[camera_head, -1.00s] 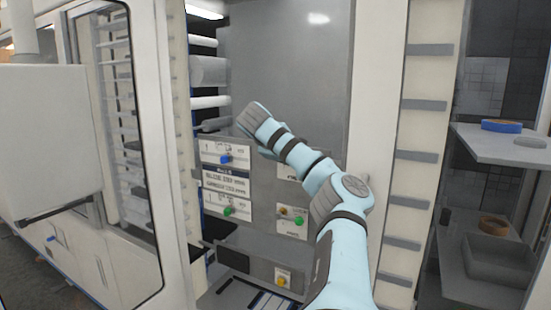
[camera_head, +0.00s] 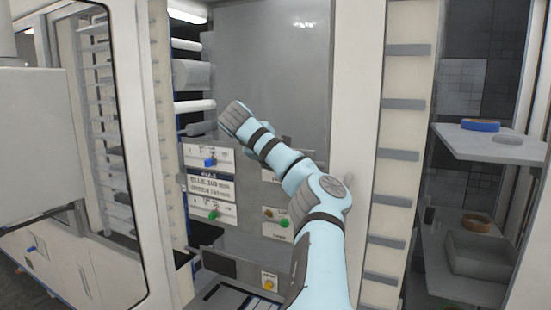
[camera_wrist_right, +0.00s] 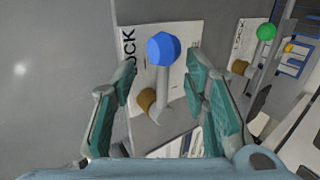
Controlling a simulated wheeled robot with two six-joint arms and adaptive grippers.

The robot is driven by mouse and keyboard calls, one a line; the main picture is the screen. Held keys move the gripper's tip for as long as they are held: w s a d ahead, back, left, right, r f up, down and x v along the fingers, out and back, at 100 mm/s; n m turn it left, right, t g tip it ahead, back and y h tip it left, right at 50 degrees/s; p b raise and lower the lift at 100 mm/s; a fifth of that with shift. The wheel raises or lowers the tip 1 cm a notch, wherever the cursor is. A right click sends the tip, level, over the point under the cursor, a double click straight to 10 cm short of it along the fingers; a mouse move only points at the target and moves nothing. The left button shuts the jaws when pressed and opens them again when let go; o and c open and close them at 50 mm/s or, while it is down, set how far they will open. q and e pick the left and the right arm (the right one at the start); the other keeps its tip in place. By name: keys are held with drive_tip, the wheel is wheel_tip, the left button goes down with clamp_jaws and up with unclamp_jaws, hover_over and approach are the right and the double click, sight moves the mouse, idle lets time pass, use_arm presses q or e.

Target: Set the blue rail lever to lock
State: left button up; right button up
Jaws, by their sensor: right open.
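The blue lever knob (camera_head: 210,162) sits on a white label plate on the grey panel in the head view. In the right wrist view the blue lever (camera_wrist_right: 163,49) has a ball knob on a grey stem with a brass-coloured pivot. Part of a word, "OCK", shows on the plate left of it. My right gripper (camera_wrist_right: 160,74) is open, with one teal finger on each side of the lever. No clear contact shows, and the depth is hard to judge. In the head view my right wrist hides the fingers. My left gripper is not in view.
A green lever (camera_head: 214,215) sits below, on its own plate (camera_head: 222,208); it also shows in the wrist view (camera_wrist_right: 266,32). A sign (camera_head: 210,186) lies between the plates. Yellow and green buttons (camera_head: 276,218) are to the right. A glass-doored cabinet (camera_head: 105,150) stands left and shelves (camera_head: 490,143) right.

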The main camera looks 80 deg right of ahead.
drive_tip(key=v, duration=1.1)
drive_tip(key=shift+w+a+r, duration=0.2)
drive_tip(key=shift+a, duration=0.1)
drive_tip(key=shift+a, duration=0.15)
